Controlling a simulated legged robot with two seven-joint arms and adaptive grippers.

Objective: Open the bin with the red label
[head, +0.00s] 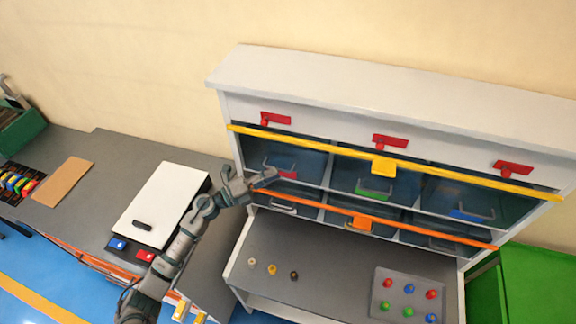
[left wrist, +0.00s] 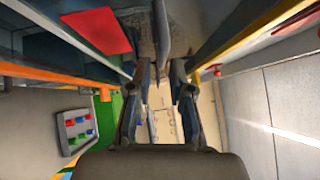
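The bin with the red label (head: 289,174) is at the left of the upper row in the cabinet, behind a dark clear front. Its red label also shows large in the left wrist view (left wrist: 97,30). My left gripper (head: 266,181) is at this bin's front, its fingers partly over the label's left side. In the left wrist view, my left gripper's fingers (left wrist: 162,72) are apart. A grey bar (left wrist: 163,27), seemingly the bin's handle, lies just ahead between the fingertips; I cannot tell whether they touch it. My right gripper is not in view.
A yellow bar (head: 300,144) runs above the upper bins and an orange bar (head: 325,207) below them. Green-labelled (head: 374,196) and blue-labelled (head: 470,215) bins are to the right. The grey shelf (head: 330,262) holds small knobs and a button tray (head: 408,296).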

